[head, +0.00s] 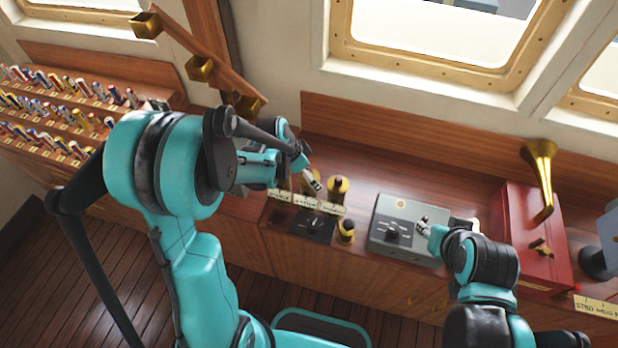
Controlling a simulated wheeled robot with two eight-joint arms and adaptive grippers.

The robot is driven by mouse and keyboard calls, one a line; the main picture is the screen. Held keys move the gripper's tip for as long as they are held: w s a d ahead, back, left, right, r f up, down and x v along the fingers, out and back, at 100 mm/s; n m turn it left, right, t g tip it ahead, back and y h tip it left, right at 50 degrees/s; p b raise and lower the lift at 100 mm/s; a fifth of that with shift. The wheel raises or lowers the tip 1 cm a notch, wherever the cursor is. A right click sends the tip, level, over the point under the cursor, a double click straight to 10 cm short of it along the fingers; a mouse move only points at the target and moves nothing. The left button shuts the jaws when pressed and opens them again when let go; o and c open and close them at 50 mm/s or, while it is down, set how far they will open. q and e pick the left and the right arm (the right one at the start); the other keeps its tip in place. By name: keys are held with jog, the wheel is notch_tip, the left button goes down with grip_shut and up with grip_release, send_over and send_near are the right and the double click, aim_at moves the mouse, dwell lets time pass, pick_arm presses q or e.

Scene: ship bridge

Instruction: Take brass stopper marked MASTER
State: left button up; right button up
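Brass stoppers stand on the wooden console: one at the back (338,187) and one nearer the front edge (346,230). More brass shows beneath my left gripper, partly hidden. A cream label strip (322,206) lies in front of the back stopper; its lettering is too small to read, so I cannot tell which stopper is marked MASTER. My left gripper (313,182) is just left of the back stopper, pointing down; its finger gap is not clear. My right gripper (424,224) is over the grey box (384,243), near its black knob, apart from the stoppers.
A small black dial plate (315,224) sits left of the front stopper. A red box (524,235) with a brass horn (540,170) stands at the right. A rack of coloured rolls (60,112) is at the far left. A brass-fitted wooden bar (200,50) hangs above my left arm.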

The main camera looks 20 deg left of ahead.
pick_arm(q)
jog(key=shift+c, duration=0.3)
jog(key=c, duration=1.2)
jog(key=shift+c, duration=0.2)
jog(key=shift+r, duration=0.2)
